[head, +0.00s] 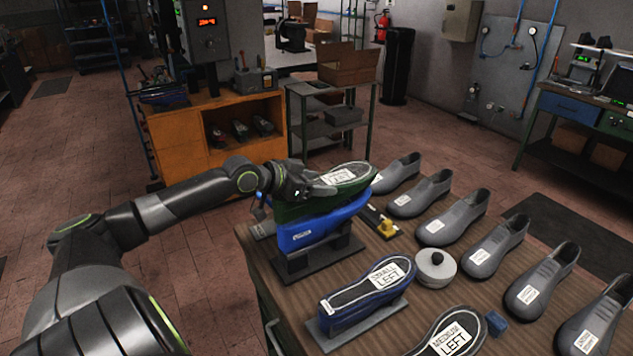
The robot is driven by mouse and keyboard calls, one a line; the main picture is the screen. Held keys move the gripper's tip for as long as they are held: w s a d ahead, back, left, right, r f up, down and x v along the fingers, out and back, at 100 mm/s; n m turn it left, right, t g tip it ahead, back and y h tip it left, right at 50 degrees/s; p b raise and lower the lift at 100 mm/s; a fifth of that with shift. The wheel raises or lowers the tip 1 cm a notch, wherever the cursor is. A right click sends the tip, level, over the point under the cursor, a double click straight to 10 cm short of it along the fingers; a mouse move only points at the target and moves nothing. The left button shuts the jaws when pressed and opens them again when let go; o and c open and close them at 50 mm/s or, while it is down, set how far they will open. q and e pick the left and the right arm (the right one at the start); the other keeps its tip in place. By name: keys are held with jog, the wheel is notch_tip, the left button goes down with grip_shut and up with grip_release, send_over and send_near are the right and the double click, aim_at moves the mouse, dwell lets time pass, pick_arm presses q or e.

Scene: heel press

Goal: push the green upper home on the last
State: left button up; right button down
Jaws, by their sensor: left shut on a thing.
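The green upper (289,212) sits sole-up over a blue last (315,228) on a dark stand at the table's far left corner. A pale labelled sole face (345,174) shows on top. My left gripper (318,191) reaches in from the left and is shut at the upper's near left side, against the green material. Its fingertips are small and partly lost against the dark upper, so the exact grip is hard to see. Blue shows below the green edge. My right gripper is not in view.
Another blue last (365,304) labelled small left stands nearer, with a medium left sole (452,336) beside it. A round grey lidded pot (435,268) and several grey shoes (451,217) fill the table's right side. A small yellow thing (387,228) lies behind.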

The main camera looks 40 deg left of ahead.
aim_at(316, 214)
pick_arm(q)
notch_tip(316, 214, down, 3)
jog(key=shift+f+b, duration=0.2)
jog(key=shift+b, duration=0.8)
jog(key=shift+f+b, duration=0.6)
jog(key=shift+f, duration=0.5)
jog(key=shift+f+b, duration=1.05)
jog(key=shift+f, duration=0.3)
jog(key=shift+s, duration=0.1)
jog(key=o, duration=1.2)
